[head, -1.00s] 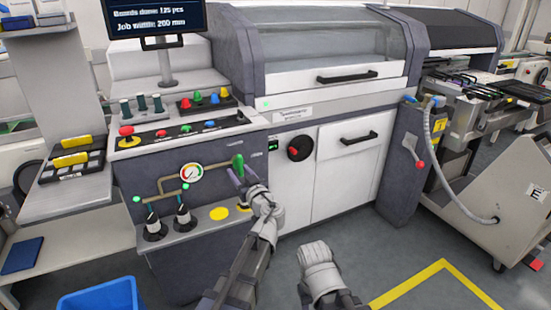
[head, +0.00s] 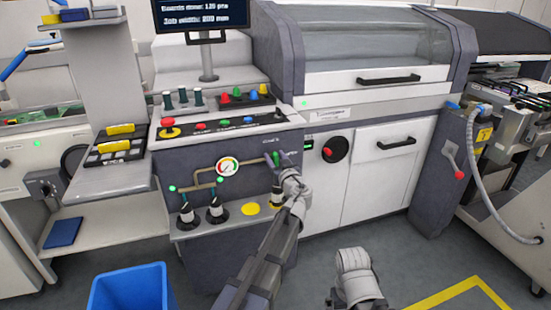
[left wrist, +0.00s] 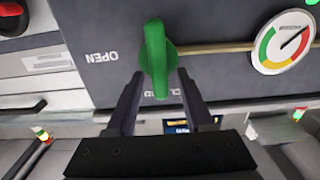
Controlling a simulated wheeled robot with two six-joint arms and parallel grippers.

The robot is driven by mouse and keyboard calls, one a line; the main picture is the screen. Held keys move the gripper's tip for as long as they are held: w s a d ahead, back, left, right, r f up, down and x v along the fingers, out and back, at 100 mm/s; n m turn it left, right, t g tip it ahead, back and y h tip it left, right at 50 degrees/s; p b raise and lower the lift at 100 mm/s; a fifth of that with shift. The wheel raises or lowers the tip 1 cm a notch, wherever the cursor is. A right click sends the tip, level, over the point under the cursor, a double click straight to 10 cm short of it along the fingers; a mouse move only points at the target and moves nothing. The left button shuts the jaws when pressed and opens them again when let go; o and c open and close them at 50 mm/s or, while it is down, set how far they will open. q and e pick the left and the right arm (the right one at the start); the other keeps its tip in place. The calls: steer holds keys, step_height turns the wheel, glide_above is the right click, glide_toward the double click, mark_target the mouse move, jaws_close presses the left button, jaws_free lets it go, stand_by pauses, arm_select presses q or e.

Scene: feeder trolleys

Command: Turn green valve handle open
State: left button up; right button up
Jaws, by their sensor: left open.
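The green valve handle (left wrist: 155,60) stands in the middle of the left wrist view, on the dark panel at the end of a brass pipe. That view is upside down. The handle's near end points at a partly hidden label starting "CLO", and the "OPEN" label (left wrist: 100,56) lies to its left. My left gripper (left wrist: 157,76) is open, with one finger on each side of the handle's near end; I cannot tell whether either touches it. In the head view the left gripper (head: 273,160) covers much of the handle. My right gripper is out of view.
A pressure gauge (head: 228,167) sits left of the handle. Black-and-white knobs (head: 217,210) and a yellow disc (head: 251,209) are on the ledge below. A red rotary switch (head: 334,149) is to the right. A blue bin (head: 130,290) stands on the floor.

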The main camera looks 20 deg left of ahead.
arm_select(q)
steer(key=shift+c, duration=0.3)
steer(key=shift+s, duration=0.15)
jaws_close()
stand_by(0.3)
steer(key=m, duration=0.3)
steer(key=d+m, duration=0.1)
steer(key=shift+w+f+m, duration=0.15)
steer(key=shift+w+m, duration=0.1)
steer(key=shift+m, duration=0.05)
steer(key=shift+w+d+f+m+b, duration=0.15)
steer(key=shift+f+m+b, duration=0.3)
steer(key=shift+m, duration=1.75)
steer(key=shift+w+d+f+m+b, duration=0.1)
steer(key=shift+f+m+b, duration=0.3)
steer(key=shift+m, duration=1.8)
steer(key=shift+w+d+f+m+b, duration=0.15)
steer(key=shift+f+m+b, duration=0.25)
steer(key=shift+m, duration=1.8)
steer(key=shift+r, duration=0.1)
